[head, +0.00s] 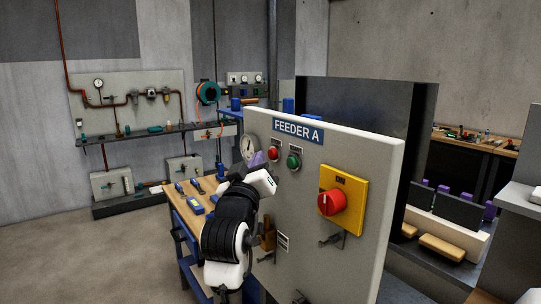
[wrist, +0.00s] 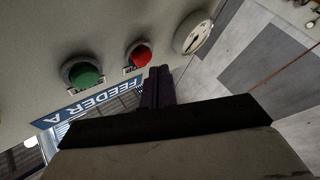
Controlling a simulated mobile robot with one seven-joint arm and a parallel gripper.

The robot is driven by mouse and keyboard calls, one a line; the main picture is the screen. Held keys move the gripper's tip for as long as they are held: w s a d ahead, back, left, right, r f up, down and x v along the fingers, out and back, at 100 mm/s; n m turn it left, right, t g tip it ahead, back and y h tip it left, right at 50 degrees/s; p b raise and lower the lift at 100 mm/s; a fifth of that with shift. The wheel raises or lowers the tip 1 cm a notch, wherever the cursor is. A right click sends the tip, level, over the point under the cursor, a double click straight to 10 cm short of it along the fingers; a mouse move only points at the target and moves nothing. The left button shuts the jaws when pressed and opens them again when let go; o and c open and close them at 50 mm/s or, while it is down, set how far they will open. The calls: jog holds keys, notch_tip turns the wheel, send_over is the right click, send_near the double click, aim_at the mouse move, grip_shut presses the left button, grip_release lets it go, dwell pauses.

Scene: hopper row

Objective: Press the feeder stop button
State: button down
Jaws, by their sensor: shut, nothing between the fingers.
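The red button (head: 273,154), likely the stop button, sits on the grey FEEDER A panel (head: 345,150), left of the green button (head: 294,161). In the wrist view the red button (wrist: 140,56) and green button (wrist: 84,75) show clearly, with the label upside down. My gripper (head: 257,158) is shut and empty, at the left of the red button in the head view. In the wrist view the dark fingertips (wrist: 160,72) are just below and right of the red button, not over its middle. I cannot tell whether they touch the panel.
A round gauge (head: 249,145) is on the panel's left edge, near the fingers. A red rotary switch on a yellow plate (head: 343,198) is at the right. A workbench with tools (head: 190,207) stands behind, left. Open floor lies at the left.

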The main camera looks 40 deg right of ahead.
jog(key=shift+d, duration=0.1)
dwell(0.3)
jog(key=shift+d, duration=0.35)
jog(key=shift+d, duration=0.45)
dwell(0.6)
jog(key=shift+a, duration=0.85)
jog(key=shift+w+a, duration=0.15)
jog(key=shift+a, duration=2.4)
dwell(0.6)
